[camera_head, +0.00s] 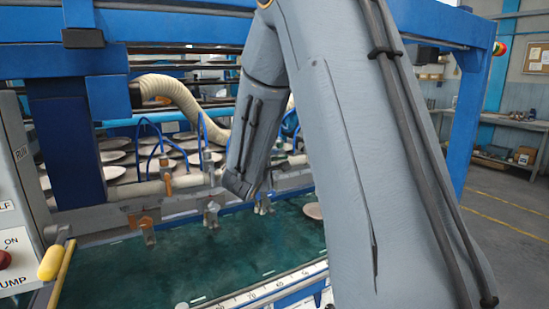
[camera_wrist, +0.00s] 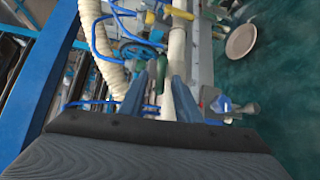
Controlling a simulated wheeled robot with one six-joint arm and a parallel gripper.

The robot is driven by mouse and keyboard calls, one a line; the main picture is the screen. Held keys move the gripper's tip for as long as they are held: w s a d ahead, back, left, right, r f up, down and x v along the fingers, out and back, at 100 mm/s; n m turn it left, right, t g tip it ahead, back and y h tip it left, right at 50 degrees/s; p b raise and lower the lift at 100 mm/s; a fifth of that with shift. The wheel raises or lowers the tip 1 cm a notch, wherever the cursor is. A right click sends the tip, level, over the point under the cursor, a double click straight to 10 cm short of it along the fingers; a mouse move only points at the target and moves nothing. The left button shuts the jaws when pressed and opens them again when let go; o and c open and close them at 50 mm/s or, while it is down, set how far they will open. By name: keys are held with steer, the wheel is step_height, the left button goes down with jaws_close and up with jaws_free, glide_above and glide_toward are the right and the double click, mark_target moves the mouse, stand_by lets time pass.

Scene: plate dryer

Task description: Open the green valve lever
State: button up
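In the wrist view a slim green valve lever (camera_wrist: 161,73) shows in the middle, beside a pale pipe (camera_wrist: 177,50). My gripper (camera_wrist: 159,88) is open, with its two blue-grey fingers apart. The lever appears between the fingertips in the picture; I cannot tell how far ahead it is or whether a finger touches it. In the head view my arm covers the gripper, and I cannot make out the green lever there.
A ribbed cream hose (camera_head: 185,100) and thin blue tubes run near the pipe. A blue handwheel (camera_wrist: 138,50) and a yellow handle (camera_wrist: 183,14) are close by. A plate (camera_wrist: 241,40) lies on the green belt (camera_head: 180,262). A blue frame post (camera_head: 70,150) stands left.

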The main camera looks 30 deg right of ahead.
steer(key=shift+w+d, duration=0.1)
steer(key=shift+c, duration=0.3)
jaws_close()
steer(key=shift+f+b, duration=0.2)
steer(key=shift+b, duration=0.45)
steer(key=f+n+t+h+b, duration=0.1)
steer(key=n+t+b, duration=0.1)
steer(key=b, duration=0.5)
steer(key=f+n+t+b, duration=0.1)
steer(key=n+b, duration=0.1)
steer(key=b, duration=0.5)
steer(key=d+f+n+t+h+b, duration=0.1)
steer(key=n+t+b, duration=0.1)
steer(key=b, duration=0.5)
steer(key=shift+f+n+t+h, duration=0.2)
steer(key=shift+n+t+h, duration=0.1)
steer(key=shift+n, duration=0.2)
steer(key=shift+d+n+t+b, duration=0.1)
steer(key=shift+n+t+b, duration=0.2)
steer(key=shift+b, duration=0.35)
